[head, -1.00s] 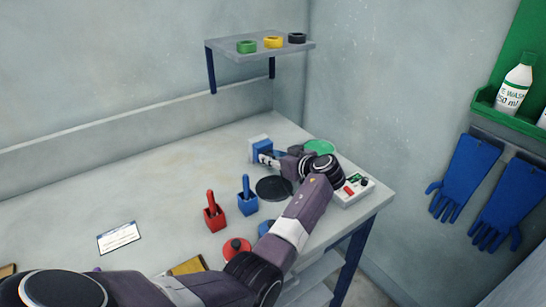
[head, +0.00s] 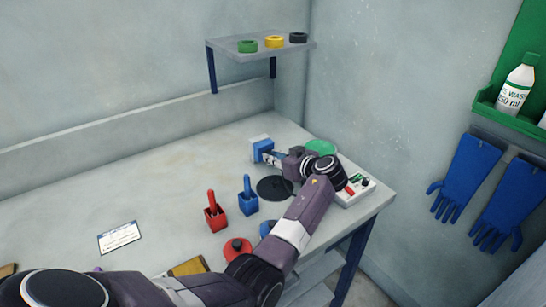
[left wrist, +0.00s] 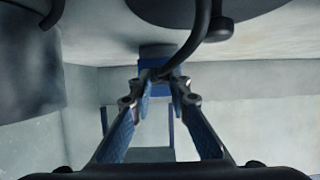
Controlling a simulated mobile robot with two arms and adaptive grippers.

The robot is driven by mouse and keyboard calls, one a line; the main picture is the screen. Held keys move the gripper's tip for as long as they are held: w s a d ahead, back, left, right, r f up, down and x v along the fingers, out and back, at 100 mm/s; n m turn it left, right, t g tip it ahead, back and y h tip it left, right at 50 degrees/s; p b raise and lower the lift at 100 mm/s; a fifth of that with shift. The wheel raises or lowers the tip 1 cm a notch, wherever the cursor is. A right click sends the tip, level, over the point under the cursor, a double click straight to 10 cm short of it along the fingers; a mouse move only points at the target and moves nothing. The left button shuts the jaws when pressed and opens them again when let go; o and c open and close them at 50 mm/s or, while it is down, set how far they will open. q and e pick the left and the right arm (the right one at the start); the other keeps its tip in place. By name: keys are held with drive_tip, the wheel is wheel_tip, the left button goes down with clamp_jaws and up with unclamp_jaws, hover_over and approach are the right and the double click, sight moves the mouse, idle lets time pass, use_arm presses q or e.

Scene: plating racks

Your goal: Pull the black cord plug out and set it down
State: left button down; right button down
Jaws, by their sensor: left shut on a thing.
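A blue-and-white block (head: 263,148) stands near the back of the table in the head view. My left gripper (head: 270,158) reaches it from the right. In the left wrist view a blue block (left wrist: 152,66) lies just beyond my left gripper (left wrist: 154,84). A black cord (left wrist: 192,48) curves down to between the fingertips, where they are shut on the black plug. The plug is mostly hidden by the fingers, and I cannot tell whether it is still seated in the block. My right gripper is out of view.
A black disc (head: 274,189), a green disc (head: 320,147) and a control box (head: 356,191) lie close around my left arm. Red (head: 215,217) and blue (head: 248,201) holders stand nearer. The table's left middle is mostly clear, with a card (head: 119,237).

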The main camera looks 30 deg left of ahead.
use_arm(q)
drive_tip(key=shift+s+d, duration=0.3)
drive_tip(key=shift+d, duration=0.5)
drive_tip(key=shift+s+d, duration=0.3)
drive_tip(key=shift+d, duration=0.5)
